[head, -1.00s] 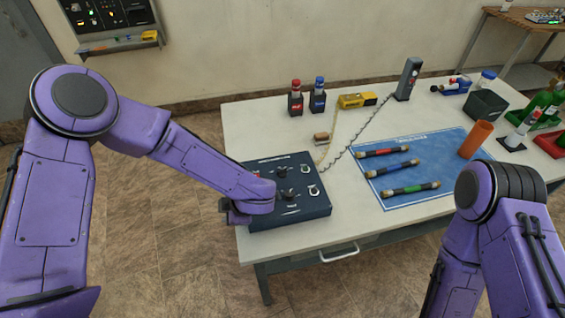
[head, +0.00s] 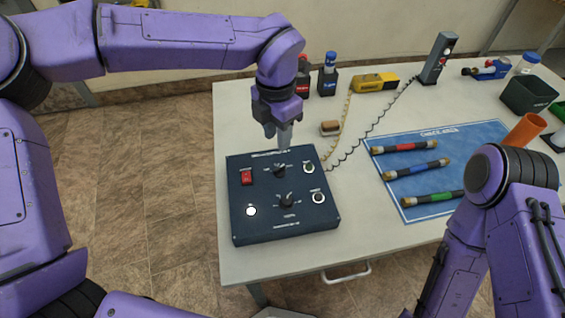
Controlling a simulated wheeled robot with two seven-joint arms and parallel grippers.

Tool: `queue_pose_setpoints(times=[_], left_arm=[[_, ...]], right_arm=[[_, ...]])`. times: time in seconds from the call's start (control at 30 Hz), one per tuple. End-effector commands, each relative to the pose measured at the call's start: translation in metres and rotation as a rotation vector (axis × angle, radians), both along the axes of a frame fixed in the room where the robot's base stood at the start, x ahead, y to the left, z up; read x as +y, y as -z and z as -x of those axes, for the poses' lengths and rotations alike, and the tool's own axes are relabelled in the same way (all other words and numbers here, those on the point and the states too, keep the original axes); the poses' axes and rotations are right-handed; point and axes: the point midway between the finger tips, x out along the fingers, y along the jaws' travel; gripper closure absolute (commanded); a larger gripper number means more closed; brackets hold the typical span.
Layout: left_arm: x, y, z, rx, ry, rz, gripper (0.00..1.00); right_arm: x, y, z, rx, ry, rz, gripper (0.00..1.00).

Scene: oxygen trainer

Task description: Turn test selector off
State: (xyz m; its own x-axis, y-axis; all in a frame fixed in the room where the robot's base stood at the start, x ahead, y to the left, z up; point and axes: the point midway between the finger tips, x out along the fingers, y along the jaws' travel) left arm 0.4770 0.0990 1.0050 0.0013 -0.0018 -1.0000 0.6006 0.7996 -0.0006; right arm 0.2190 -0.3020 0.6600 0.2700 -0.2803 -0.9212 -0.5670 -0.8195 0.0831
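A dark blue control box (head: 256,233) sits near the front left of the white table. It has an upper black knob (head: 279,171) and a lower black knob (head: 287,200); the labels are too small to read, so I cannot tell which one is the test selector. A red rocker switch (head: 246,177), a bright white round light or button (head: 250,211) and two round sockets are also on it. My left gripper (head: 284,146) points down at the box's back edge, just behind the upper knob. Its finger gap cannot be made out. My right gripper is out of view.
Red and blue bottles (head: 328,76), a yellow tool (head: 376,82) and a grey handset (head: 438,58) with a coiled cord stand behind. A blue mat (head: 420,210) with several banded cylinders lies right of the box. My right arm covers the table's right front.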

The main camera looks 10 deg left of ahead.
Motion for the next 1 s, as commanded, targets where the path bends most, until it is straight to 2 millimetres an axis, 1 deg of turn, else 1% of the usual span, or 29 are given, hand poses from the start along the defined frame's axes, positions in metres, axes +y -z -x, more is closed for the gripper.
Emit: queue_pose_setpoints(times=[0.03, 0.17, 0.23, 0.5, 0.6, 0.7, 0.77, 1.0], left_arm=[[-0.001, 0.009, -0.001, 0.001, 0.002, -0.001, 0.64], [-0.003, 0.015, -0.002, 0.002, 0.008, -0.002, 0.64], [-0.004, 0.024, -0.002, 0.004, 0.009, -0.003, 0.64], [-0.005, 0.083, -0.002, 0.005, 0.012, -0.004, 0.64], [-0.004, 0.100, -0.002, 0.004, 0.010, -0.003, 0.64], [-0.004, 0.110, -0.002, 0.002, 0.009, -0.002, 0.64], [-0.004, 0.113, -0.002, 0.001, 0.008, -0.002, 0.64], [-0.003, 0.115, -0.002, 0.001, 0.007, -0.002, 0.64]], right_arm=[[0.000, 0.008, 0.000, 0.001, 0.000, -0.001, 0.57], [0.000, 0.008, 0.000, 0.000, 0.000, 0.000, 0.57], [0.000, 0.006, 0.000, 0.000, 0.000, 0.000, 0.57], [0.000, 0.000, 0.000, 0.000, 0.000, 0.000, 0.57], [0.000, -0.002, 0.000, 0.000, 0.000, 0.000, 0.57], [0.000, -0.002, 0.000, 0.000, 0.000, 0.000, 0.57], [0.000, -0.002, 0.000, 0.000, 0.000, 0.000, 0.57], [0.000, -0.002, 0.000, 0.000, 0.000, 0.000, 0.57]])
